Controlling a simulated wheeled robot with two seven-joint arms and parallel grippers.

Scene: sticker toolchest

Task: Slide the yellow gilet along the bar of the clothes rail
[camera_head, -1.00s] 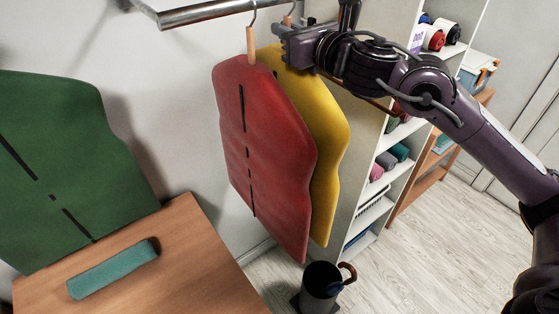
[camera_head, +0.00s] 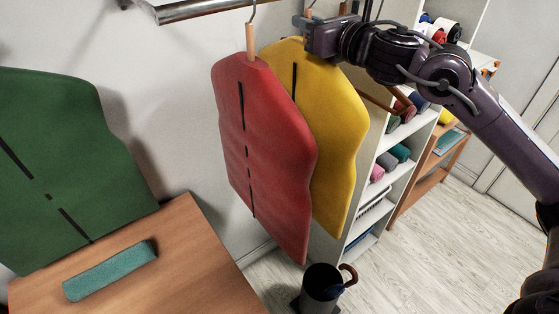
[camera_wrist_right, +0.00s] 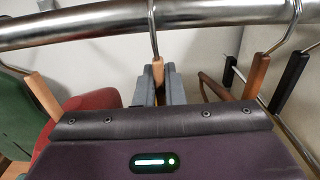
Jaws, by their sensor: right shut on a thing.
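The yellow gilet (camera_head: 336,130) hangs from the clothes rail's bar (camera_head: 205,8), partly behind the red gilet (camera_head: 262,150). My right gripper (camera_head: 312,36) is at the top of the yellow gilet, shut on its hanger. In the right wrist view the gripper's fingers (camera_wrist_right: 161,86) close around the wooden end of a hanger (camera_wrist_right: 157,70), whose hook goes up to the bar (camera_wrist_right: 200,12). The yellow cloth is hidden in that view. My left gripper is in neither view.
The green gilet (camera_head: 65,150) hangs at the left above a wooden top with a teal block (camera_head: 110,270). Other hangers (camera_wrist_right: 257,72) flank the gripper on the bar. A shelf unit (camera_head: 392,185) stands behind right, and a dark bin (camera_head: 320,288) stands below.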

